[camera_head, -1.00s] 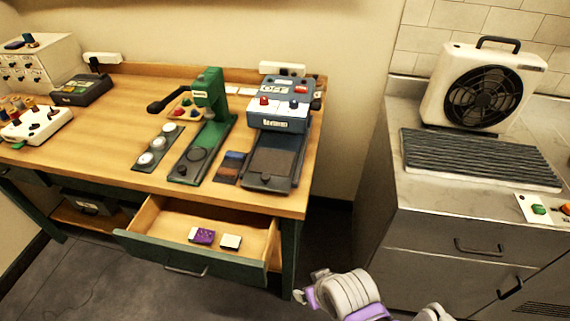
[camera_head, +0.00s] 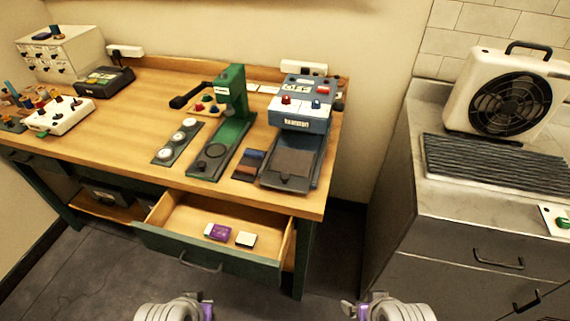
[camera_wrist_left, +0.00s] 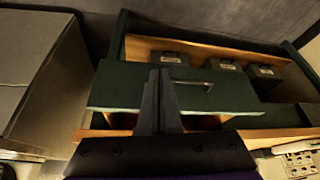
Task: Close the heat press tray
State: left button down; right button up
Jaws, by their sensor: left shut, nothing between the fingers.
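The heat press (camera_head: 301,112) is a blue-grey machine with red and blue knobs near the right end of the wooden table. Its dark flat tray (camera_head: 293,163) sticks out of the front towards me, past the press body. My left gripper (camera_wrist_left: 160,105) shows only in its wrist view, where its dark fingers are together and empty. It is in front of a green drawer front with a handle, away from the press. The press tray cannot be made out there. In the head view only parts of my arms show at the bottom edge; the right gripper's fingers are not visible.
An open drawer (camera_head: 208,243) with two small boxes juts out below the table front. A green hand press (camera_head: 232,112) and a strip of round discs (camera_head: 176,140) stand left of the heat press. A grey cabinet (camera_head: 440,200) with a fan stands right, across a gap.

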pick_arm(q)
jog(key=shift+w, duration=0.1)
jog(key=m+t+y, duration=0.3)
jog(key=m+t, duration=0.8)
jog(key=m, duration=0.5)
send_near(286, 179)
jog(key=x, duration=0.7)
